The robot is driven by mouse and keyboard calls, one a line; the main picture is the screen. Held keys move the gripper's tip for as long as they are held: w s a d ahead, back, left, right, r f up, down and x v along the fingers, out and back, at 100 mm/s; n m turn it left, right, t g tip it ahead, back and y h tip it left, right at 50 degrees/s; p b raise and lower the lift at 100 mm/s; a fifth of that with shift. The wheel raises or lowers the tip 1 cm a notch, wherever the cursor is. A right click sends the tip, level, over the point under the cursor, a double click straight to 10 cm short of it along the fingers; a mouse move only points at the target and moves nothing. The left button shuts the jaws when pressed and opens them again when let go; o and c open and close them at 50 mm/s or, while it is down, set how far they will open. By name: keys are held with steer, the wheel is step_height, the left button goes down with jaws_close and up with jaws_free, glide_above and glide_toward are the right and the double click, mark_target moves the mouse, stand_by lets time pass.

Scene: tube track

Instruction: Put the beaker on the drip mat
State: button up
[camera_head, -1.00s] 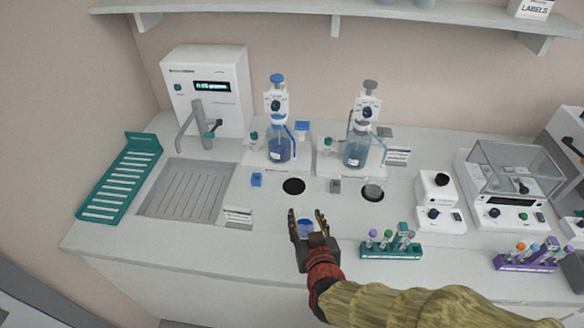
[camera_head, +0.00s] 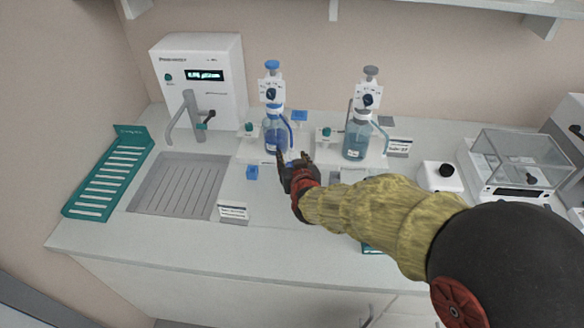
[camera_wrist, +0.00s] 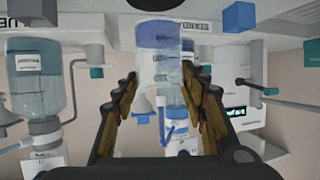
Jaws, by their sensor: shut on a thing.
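The beaker (camera_wrist: 158,62) is clear with blue liquid and sits between my fingers in the wrist view, which looks upside down. My gripper (camera_wrist: 163,100) is shut on it. In the head view my gripper (camera_head: 296,160) is in front of the blue-topped dispenser bottle, and the beaker is hidden behind it or too small to make out. The drip mat (camera_head: 178,186), a grey ridged mat, lies on the counter to the left of my gripper. It looks bare.
A white dispenser with a tap (camera_head: 200,80) stands behind the mat. A teal slotted rack (camera_head: 108,172) is at its left. A small label card (camera_head: 233,211) and a blue block (camera_head: 252,172) are between the mat and my gripper. A second bottle (camera_head: 358,135) is to the right.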

steer(key=shift+w+f, duration=0.15)
steer(key=shift+w, duration=0.25)
steer(key=shift+f+b, duration=0.85)
steer(key=shift+f, duration=0.7)
steer(key=shift+f, duration=0.1)
steer(key=shift+f, duration=0.15)
steer(key=o, duration=1.1)
steer(key=shift+r, duration=0.2)
